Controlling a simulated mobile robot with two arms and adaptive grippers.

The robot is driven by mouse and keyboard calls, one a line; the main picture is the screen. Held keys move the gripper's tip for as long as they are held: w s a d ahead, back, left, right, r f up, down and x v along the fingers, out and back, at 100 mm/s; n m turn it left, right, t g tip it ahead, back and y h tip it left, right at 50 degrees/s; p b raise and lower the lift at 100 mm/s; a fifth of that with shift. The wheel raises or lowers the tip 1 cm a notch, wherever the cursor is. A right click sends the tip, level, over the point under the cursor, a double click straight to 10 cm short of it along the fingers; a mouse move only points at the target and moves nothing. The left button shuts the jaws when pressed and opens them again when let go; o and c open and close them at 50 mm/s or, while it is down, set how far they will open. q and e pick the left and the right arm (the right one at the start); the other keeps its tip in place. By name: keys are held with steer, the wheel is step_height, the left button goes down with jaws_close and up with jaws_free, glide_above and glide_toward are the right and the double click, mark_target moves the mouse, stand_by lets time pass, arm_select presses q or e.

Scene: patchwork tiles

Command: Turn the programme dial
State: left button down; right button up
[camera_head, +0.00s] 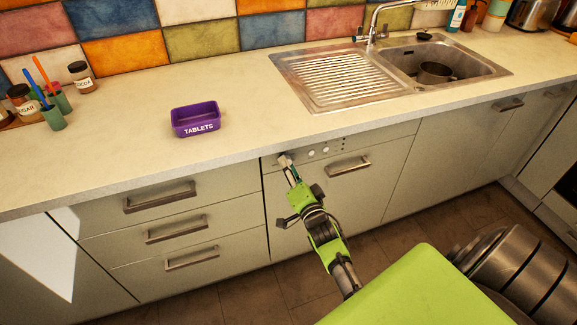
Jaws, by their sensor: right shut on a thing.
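The programme dial (284,159) is a small knob at the left end of the control panel (335,147) of a built-in appliance, just under the worktop's front edge. My right gripper (289,167), on a green and grey arm that comes in from the lower right, is at the dial and shut on it. The fingers partly cover the dial, so its pointer position cannot be read. Small round buttons sit on the panel to the right of the dial. My left gripper is not in view.
The appliance door handle (348,166) is right of my gripper. Drawers with bar handles (160,196) are to the left. On the worktop (235,145) stand a purple tablets box (196,119), jars and cups at left, and a sink (440,65) holding a pot (435,72).

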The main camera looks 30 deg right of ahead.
steer(key=shift+f+n+b, duration=0.1)
steer(key=shift+n+b, duration=1.7)
steer(key=shift+n, duration=13.1)
steer(key=o, duration=1.1)
